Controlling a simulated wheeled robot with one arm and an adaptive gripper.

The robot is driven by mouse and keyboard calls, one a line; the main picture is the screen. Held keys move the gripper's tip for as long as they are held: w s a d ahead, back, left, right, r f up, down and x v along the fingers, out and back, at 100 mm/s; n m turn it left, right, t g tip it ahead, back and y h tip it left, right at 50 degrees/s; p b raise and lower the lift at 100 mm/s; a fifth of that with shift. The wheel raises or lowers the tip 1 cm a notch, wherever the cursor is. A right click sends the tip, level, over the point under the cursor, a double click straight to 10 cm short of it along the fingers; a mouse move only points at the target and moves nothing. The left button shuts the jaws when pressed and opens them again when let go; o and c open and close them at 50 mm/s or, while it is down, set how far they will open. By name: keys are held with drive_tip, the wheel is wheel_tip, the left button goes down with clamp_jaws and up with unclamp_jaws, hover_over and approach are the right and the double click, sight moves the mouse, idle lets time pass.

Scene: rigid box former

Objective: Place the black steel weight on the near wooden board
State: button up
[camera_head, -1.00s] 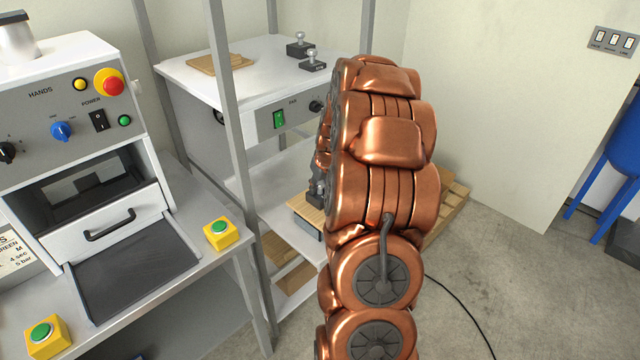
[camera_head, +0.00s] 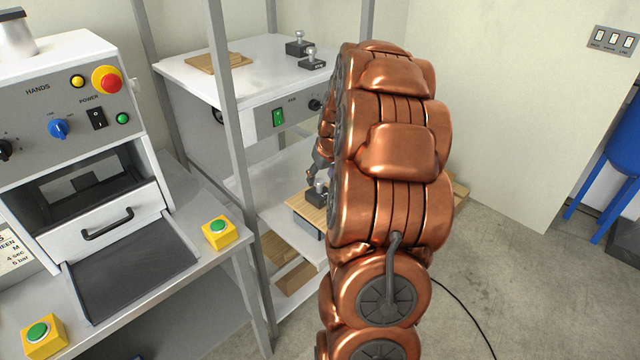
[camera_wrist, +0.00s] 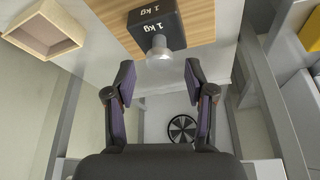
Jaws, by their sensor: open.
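A black steel weight marked 1 kg (camera_wrist: 145,28), with a metal knob, stands upright on a light wooden board (camera_wrist: 197,22) in the wrist view. In the head view the weight (camera_head: 315,196) and the board (camera_head: 302,207) show just left of my arm. My gripper (camera_wrist: 159,80) is open and empty. The knob is just beyond the fingertips, apart from them. In the head view my arm hides most of the gripper. Another wooden board (camera_head: 205,64) lies on the white machine top, with two more black weights (camera_head: 297,49) (camera_head: 312,65) to its right.
Grey frame posts (camera_head: 228,130) stand left of my arm. A yellow button box (camera_head: 220,233) sits on the left bench's edge. Wooden pieces (camera_head: 288,262) lie on a lower shelf. An open wooden box (camera_wrist: 45,32) shows at the wrist view's upper left.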

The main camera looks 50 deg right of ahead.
drive_tip(key=b+v, duration=0.2)
drive_tip(key=v, duration=0.6)
drive_tip(key=s+a+n+g+y, duration=0.1)
drive_tip(key=s+a, duration=0.2)
drive_tip(key=a, duration=0.9)
drive_tip(key=s+a+n+g+y, duration=0.15)
drive_tip(key=s+a, duration=0.25)
drive_tip(key=a, duration=0.9)
drive_tip(key=s+a+f+g, duration=0.2)
drive_tip(key=s+a, duration=0.3)
drive_tip(key=s, duration=0.4)
drive_tip(key=s+a+f+n+g+h, duration=0.1)
drive_tip(key=s+a+f, duration=0.1)
drive_tip(key=s+a, duration=0.4)
drive_tip(key=s, duration=0.3)
drive_tip(key=shift+s+g, duration=0.35)
drive_tip(key=shift+s, duration=0.05)
drive_tip(key=shift+f, duration=0.15)
